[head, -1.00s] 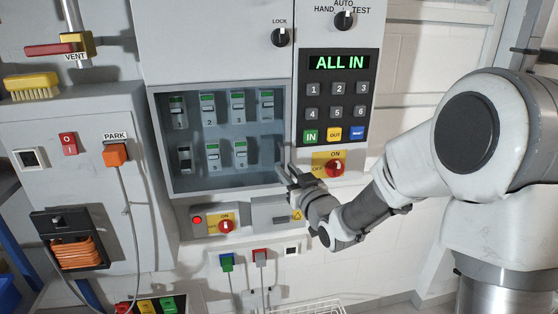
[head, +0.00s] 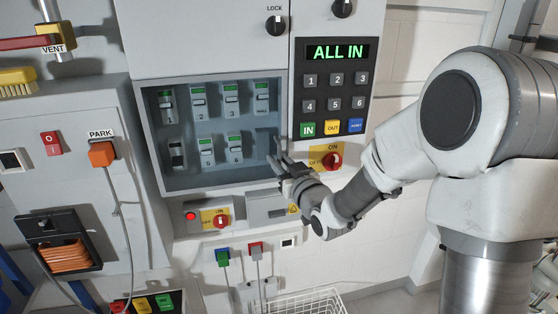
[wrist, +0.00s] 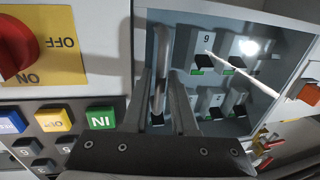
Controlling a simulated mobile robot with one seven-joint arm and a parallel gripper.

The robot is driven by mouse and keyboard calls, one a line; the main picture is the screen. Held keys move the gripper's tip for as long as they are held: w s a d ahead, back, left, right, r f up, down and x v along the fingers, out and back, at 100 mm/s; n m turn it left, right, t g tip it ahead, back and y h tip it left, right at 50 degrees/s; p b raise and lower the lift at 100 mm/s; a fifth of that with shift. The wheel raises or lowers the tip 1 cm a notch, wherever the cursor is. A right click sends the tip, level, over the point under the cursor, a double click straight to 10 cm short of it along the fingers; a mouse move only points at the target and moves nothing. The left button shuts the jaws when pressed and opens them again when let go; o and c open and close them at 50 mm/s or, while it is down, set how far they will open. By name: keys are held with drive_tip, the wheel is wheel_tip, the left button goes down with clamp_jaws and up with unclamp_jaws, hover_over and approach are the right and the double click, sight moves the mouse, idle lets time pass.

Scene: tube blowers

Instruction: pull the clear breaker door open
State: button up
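The clear breaker door (head: 218,118) covers the recessed grey breaker box in the head view and looks shut. Its pane is hard to see, and several breakers with green marks show through it. In the wrist view, which is upside down, an upright metal handle bar (wrist: 163,42) stands at the door's edge. My gripper (head: 281,151) is at the right side of the box, near the handle. In the wrist view my gripper (wrist: 161,76) is open, with one finger on each side of the bar. I cannot tell whether either finger touches it.
A keypad (head: 334,92) reading ALL IN and a red ON/OFF knob (head: 332,160) are close right of my gripper. Below the box is a small panel with a red switch (head: 221,220). An orange PARK plug (head: 102,153) and its cable hang at the left.

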clamp_jaws()
idle(1.2)
